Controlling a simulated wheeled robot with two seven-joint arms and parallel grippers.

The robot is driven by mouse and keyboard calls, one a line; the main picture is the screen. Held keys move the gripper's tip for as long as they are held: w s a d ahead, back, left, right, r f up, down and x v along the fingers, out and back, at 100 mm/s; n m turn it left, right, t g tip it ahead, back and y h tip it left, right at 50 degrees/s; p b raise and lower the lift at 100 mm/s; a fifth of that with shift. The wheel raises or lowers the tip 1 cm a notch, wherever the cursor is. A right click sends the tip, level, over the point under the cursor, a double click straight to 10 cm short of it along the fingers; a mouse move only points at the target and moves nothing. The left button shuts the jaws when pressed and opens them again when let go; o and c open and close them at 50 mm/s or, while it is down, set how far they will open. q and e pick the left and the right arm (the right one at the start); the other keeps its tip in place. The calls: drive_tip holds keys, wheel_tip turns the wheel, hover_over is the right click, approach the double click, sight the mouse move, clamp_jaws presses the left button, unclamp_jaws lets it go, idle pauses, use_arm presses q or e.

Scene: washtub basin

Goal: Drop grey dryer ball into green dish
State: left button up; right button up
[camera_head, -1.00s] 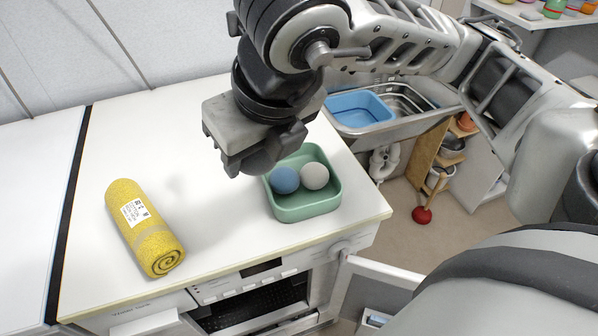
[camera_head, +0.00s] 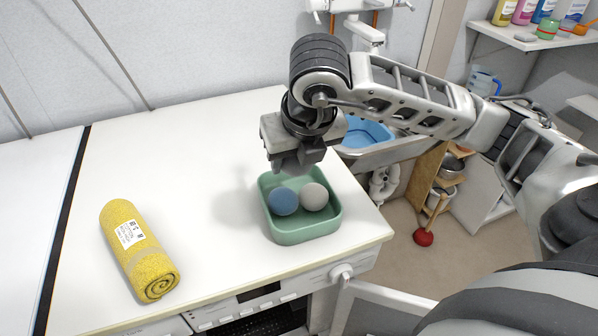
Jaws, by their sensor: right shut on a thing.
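The green dish (camera_head: 302,233) stands near the right front corner of the white counter. A blue ball (camera_head: 283,201) and a pale grey-white ball (camera_head: 314,196) lie side by side in it. My right gripper (camera_head: 294,164) is over the back left part of the dish, pointing down, above the two balls. It is shut on a dark grey ball (camera_head: 289,169), which is mostly hidden by the jaws and hard to tell apart from them. My left gripper is not in view.
A rolled yellow towel (camera_head: 138,252) with a white label lies on the counter at left. The counter (camera_head: 180,180) between it and the dish is clear. A sink with a blue tub (camera_head: 366,133) is behind at right. A washing machine front is below the counter edge.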

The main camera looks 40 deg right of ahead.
sight(300, 170)
drive_tip(key=shift+w+d+f, duration=0.3)
drive_tip(key=shift+d+f, duration=0.05)
drive_tip(key=shift+f, duration=0.2)
drive_tip(key=f, duration=0.1)
drive_tip(key=f+p, duration=0.1)
drive_tip(key=f, duration=0.1)
drive_tip(key=shift+w+d, duration=0.15)
drive_tip(key=shift+d, duration=0.15)
drive_tip(key=shift+f, duration=0.45)
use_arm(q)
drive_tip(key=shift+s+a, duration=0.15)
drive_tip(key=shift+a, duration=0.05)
use_arm(e)
drive_tip(key=shift+f, duration=0.2)
drive_tip(key=o, duration=1)
drive_tip(key=shift+r, duration=0.1)
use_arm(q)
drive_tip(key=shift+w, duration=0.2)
use_arm(e)
drive_tip(key=shift+o, duration=0.2)
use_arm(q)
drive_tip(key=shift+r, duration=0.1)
